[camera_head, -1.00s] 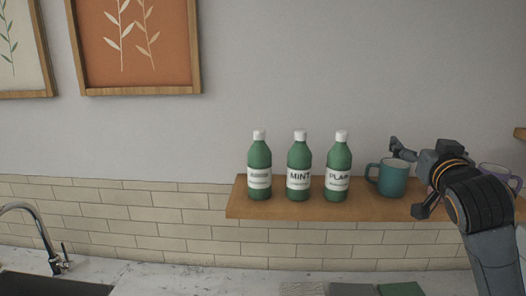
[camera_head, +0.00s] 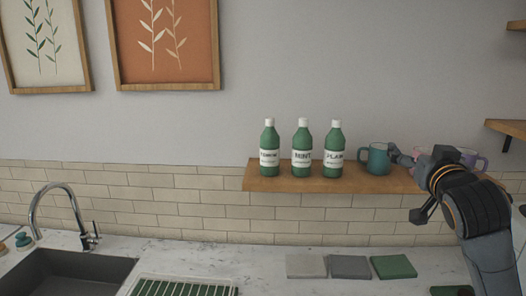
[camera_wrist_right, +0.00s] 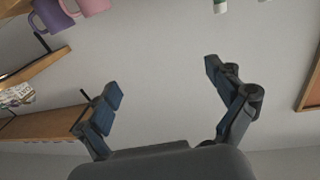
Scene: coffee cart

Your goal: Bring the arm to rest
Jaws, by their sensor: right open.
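My right gripper (camera_head: 406,184) is at the right of the head view, in front of the wooden shelf. Its two fingers are spread apart with nothing between them. The upper finger overlaps the right side of the teal mug (camera_head: 377,158) in the picture; I cannot tell the gap in depth. In the right wrist view the fingers (camera_wrist_right: 162,80) are also wide apart, with only bare wall between them. My left gripper is not in view.
The shelf (camera_head: 310,184) bears green bottles (camera_head: 302,158), the teal mug, and pink and purple mugs (camera_head: 470,159) partly hidden behind my right arm. Below are a counter (camera_head: 230,262) with a sink (camera_head: 75,272), a rack (camera_head: 180,287) and coloured mats (camera_head: 349,267).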

